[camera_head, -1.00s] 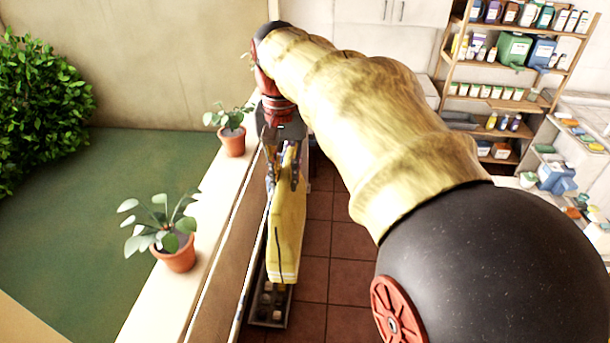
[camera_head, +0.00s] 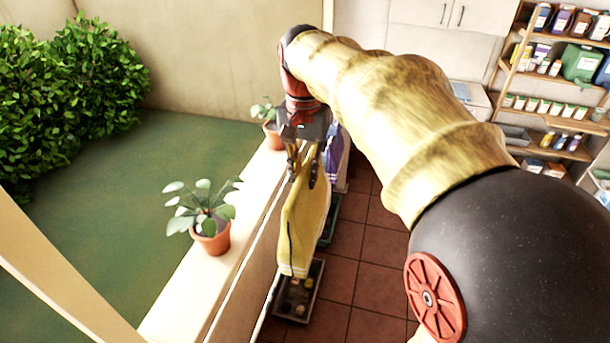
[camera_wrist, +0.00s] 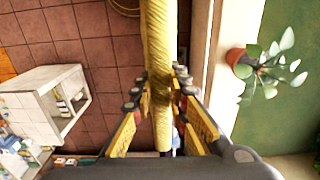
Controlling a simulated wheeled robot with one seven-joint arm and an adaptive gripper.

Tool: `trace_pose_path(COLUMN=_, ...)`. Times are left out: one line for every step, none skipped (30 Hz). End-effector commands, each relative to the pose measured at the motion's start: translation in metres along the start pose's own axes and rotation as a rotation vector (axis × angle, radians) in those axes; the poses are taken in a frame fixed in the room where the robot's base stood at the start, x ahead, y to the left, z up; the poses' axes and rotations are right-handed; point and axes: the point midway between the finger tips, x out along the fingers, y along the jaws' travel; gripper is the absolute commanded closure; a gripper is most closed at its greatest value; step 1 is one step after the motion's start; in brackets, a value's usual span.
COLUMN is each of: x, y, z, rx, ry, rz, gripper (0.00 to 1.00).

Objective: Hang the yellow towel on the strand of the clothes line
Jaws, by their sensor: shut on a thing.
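My gripper (camera_head: 302,180) is shut on the yellow towel (camera_head: 301,225), which hangs down lengthwise below the fingers with pale stripes at its lower end. In the wrist view the towel (camera_wrist: 158,45) runs as a narrow yellow band between the two fingers of my gripper (camera_wrist: 160,88). Thin pale strands of the clothes line (camera_head: 238,272) run along the wall side, left of the towel in the head view. The towel hangs close beside a strand; I cannot tell whether they touch. The strand's far part is hidden behind my gripper and the towel.
A low wall with a pale ledge (camera_head: 180,305) carries two potted plants (camera_head: 210,235), left of the towel. A dark tray (camera_head: 300,300) lies on the tiled floor below. A purple thing (camera_head: 334,150) hangs or stands behind my gripper. Shelves with bottles (camera_head: 560,100) stand far right.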

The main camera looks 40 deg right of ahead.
Motion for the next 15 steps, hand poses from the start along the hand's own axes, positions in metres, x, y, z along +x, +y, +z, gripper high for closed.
trace_pose_path(x=-0.001, y=-0.001, z=0.0, rx=0.0, ry=0.001, rz=-0.001, gripper=1.0)
trace_pose_path(x=-0.001, y=-0.002, z=0.0, rx=-0.001, ry=0.001, rz=-0.001, gripper=1.0)
trace_pose_path(x=-0.001, y=-0.003, z=0.0, rx=-0.001, ry=0.001, rz=-0.001, gripper=1.0)
trace_pose_path(x=-0.001, y=-0.004, z=0.0, rx=-0.001, ry=0.001, rz=-0.001, gripper=1.0)
trace_pose_path(x=-0.001, y=-0.005, z=0.0, rx=-0.001, ry=0.001, rz=-0.001, gripper=1.0)
trace_pose_path(x=-0.001, y=-0.007, z=0.0, rx=-0.001, ry=0.001, rz=-0.001, gripper=1.0)
trace_pose_path(x=-0.001, y=-0.008, z=0.0, rx=-0.001, ry=0.001, rz=-0.001, gripper=1.0)
trace_pose_path(x=-0.001, y=-0.01, z=0.0, rx=-0.001, ry=0.001, rz=-0.001, gripper=1.0)
trace_pose_path(x=-0.001, y=-0.012, z=0.0, rx=-0.002, ry=0.001, rz=-0.001, gripper=1.0)
trace_pose_path(x=-0.001, y=-0.014, z=0.0, rx=-0.002, ry=0.0, rz=0.0, gripper=1.0)
trace_pose_path(x=-0.001, y=-0.016, z=0.0, rx=-0.002, ry=0.0, rz=0.0, gripper=1.0)
trace_pose_path(x=-0.001, y=-0.018, z=0.0, rx=-0.002, ry=0.0, rz=0.0, gripper=1.0)
trace_pose_path(x=-0.001, y=-0.02, z=0.0, rx=-0.002, ry=0.0, rz=0.0, gripper=1.0)
trace_pose_path(x=-0.001, y=-0.022, z=0.0, rx=-0.001, ry=0.0, rz=0.0, gripper=1.0)
trace_pose_path(x=-0.001, y=-0.024, z=0.0, rx=-0.001, ry=0.0, rz=0.0, gripper=1.0)
